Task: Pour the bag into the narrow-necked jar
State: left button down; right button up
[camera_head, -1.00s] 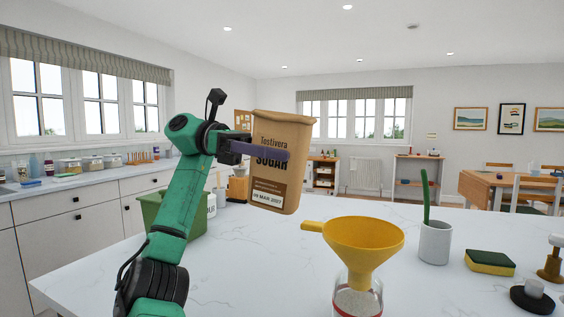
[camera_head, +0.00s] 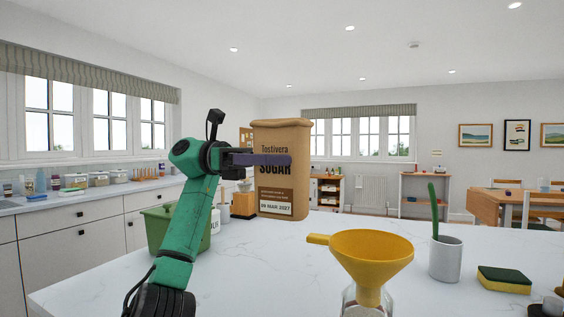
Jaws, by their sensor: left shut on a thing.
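A brown paper sugar bag (camera_head: 283,190) is upright in the head view, left of centre, raised above the counter. My left gripper (camera_head: 262,160) is shut on the bag, its purple finger lying across the front over part of the label. A yellow funnel (camera_head: 371,252) sits in the mouth of a glass jar (camera_head: 348,302) at the bottom, right of the bag and nearer to me. Most of the jar is below the frame edge, and its neck is hidden by the funnel. My right gripper is not in view.
A green bin (camera_head: 160,228) stands behind my left arm, with a white container (camera_head: 215,221) and a wooden block (camera_head: 243,205) nearby. A grey cup (camera_head: 445,260) with a green-handled tool and a sponge (camera_head: 504,280) stand right of the funnel. The counter (camera_head: 275,265) between bag and funnel is clear.

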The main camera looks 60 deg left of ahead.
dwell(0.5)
pick_arm(q)
notch_tip(320, 180, up, 6)
jog(key=p, duration=0.5)
jog(key=shift+f, duration=0.5)
dwell(0.6)
